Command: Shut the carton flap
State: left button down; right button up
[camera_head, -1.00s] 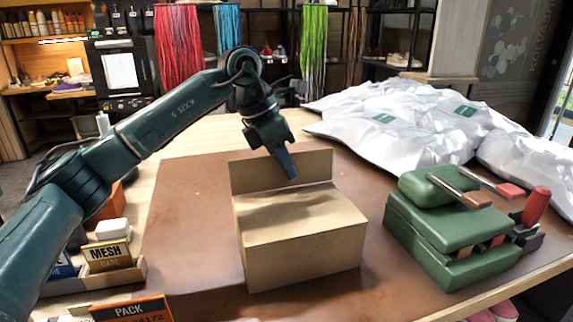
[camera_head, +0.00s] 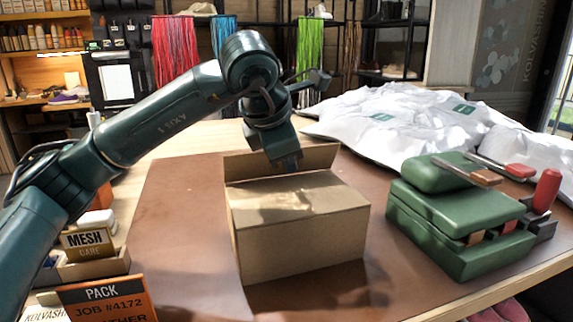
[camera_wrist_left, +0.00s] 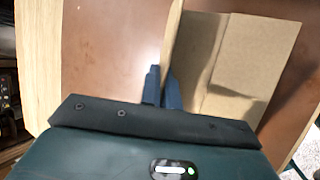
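The brown cardboard carton (camera_head: 300,245) sits on a brown mat, with a mostly covered top. Its flap (camera_head: 245,168) stands raised along the far edge, tilted. My left gripper (camera_head: 288,163) is over the middle of the flap, its fingertips overlapping the flap in the head view. In the left wrist view the two dark blue fingers (camera_wrist_left: 163,88) are close together, beside the flap's narrow edge (camera_wrist_left: 173,40). The carton (camera_wrist_left: 255,60) lies to their right there. Whether the fingertips touch the flap cannot be told. My right gripper is out of view.
A green case (camera_head: 450,235) with tools stands at right on the mat (camera_head: 180,220). White bags (camera_head: 400,120) lie behind it. The mat left of the carton is clear.

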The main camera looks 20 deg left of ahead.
pick_arm(q)
jog(key=c, duration=2.1)
grip_release()
jog(key=o, duration=0.5)
jog(key=shift+c, duration=0.2)
jog(key=p+v, duration=0.1)
jog(key=v, duration=1.2)
jog(key=shift+s, duration=0.15)
jog(key=shift+d, duration=0.1)
